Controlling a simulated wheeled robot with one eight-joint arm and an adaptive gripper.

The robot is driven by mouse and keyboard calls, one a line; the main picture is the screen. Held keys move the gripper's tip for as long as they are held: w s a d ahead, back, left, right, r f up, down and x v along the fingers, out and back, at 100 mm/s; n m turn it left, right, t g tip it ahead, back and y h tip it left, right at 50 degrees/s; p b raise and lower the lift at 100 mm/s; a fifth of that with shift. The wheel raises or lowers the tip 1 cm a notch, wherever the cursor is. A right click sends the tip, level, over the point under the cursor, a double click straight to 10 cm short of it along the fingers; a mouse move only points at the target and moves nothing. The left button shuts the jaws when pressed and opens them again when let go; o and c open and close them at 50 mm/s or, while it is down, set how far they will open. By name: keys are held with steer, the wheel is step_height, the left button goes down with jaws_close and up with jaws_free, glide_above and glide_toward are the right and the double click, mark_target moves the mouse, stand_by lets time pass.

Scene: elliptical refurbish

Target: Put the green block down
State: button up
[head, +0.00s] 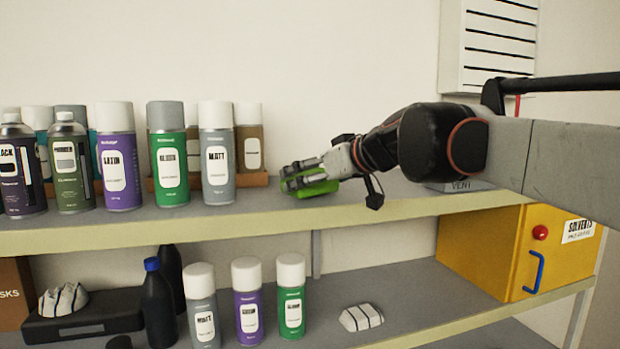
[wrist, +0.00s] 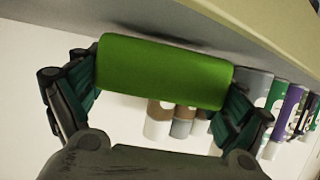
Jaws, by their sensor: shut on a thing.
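The green block (wrist: 165,72) is between the fingers of my gripper (wrist: 160,100) in the wrist view, with a finger pressed at each end. In the head view my gripper (head: 306,178) is at the upper shelf (head: 250,222), right of the spray cans. The green block (head: 318,190) shows there as a green strip under the fingers, low over the shelf top. I cannot tell whether it touches the shelf.
Several spray cans stand left on the upper shelf, the nearest being a grey one (head: 217,150). The lower shelf holds more cans, a dark bottle (head: 158,305) and a yellow solvents cabinet (head: 515,250). The upper shelf front is clear right of the cans.

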steer(key=shift+f, duration=0.35)
steer(key=shift+f, duration=0.1)
steer(key=o, duration=0.8)
